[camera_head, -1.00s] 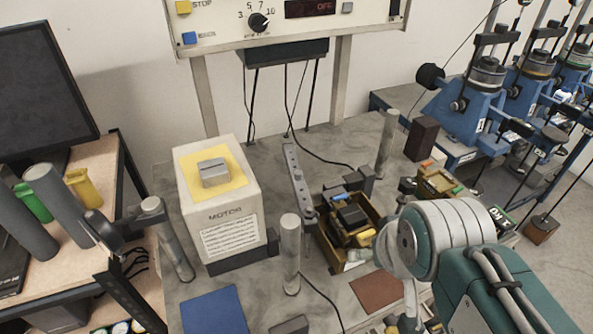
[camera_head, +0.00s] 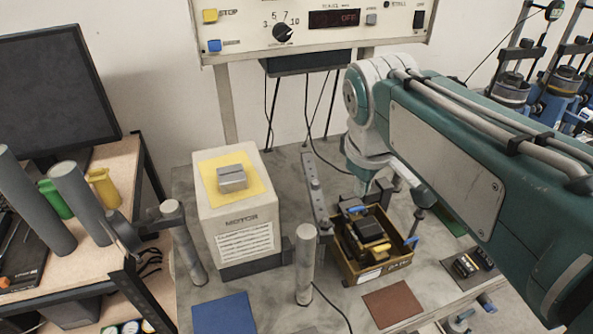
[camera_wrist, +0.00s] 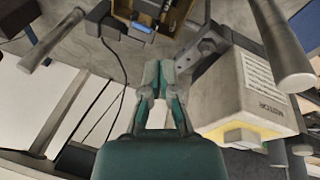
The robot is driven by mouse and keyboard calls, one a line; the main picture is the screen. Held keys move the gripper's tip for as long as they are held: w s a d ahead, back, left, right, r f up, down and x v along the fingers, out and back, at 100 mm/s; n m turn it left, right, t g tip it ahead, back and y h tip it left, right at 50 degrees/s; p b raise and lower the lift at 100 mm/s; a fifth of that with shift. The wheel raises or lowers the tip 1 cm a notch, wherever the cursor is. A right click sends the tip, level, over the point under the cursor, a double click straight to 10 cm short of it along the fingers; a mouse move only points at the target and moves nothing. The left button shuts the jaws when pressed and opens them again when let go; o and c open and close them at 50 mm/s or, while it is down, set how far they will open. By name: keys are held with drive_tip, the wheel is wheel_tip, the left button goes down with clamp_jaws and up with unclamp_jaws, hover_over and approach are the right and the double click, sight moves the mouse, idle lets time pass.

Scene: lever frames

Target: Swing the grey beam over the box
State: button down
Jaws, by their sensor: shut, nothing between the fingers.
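The grey beam (camera_head: 318,195) is a narrow bar with holes. It lies between the white motor housing and an open brown box (camera_head: 352,272) holding dark and yellow parts, along the box's left side. In the wrist view the beam (camera_wrist: 208,47) is just right of my fingertips, and part of the box (camera_wrist: 190,32) shows at the top. My gripper (camera_wrist: 158,72) is shut and empty, close beside the beam; I cannot tell whether it touches. In the head view my arm hides most of the gripper.
The white motor housing (camera_head: 237,215) stands left of the beam. An upright grey post (camera_head: 306,265) stands in front of it. A control panel (camera_head: 320,30) hangs behind.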

sight(315, 192)
drive_tip(key=w+a+n+g+h, duration=0.3)
drive_tip(key=w+a+n, duration=0.8)
drive_tip(key=w+a, duration=0.35)
drive_tip(key=w+x, duration=0.1)
drive_tip(key=x, duration=1)
drive_tip(key=shift+d+r, duration=0.1)
drive_tip(key=shift+d, duration=0.1)
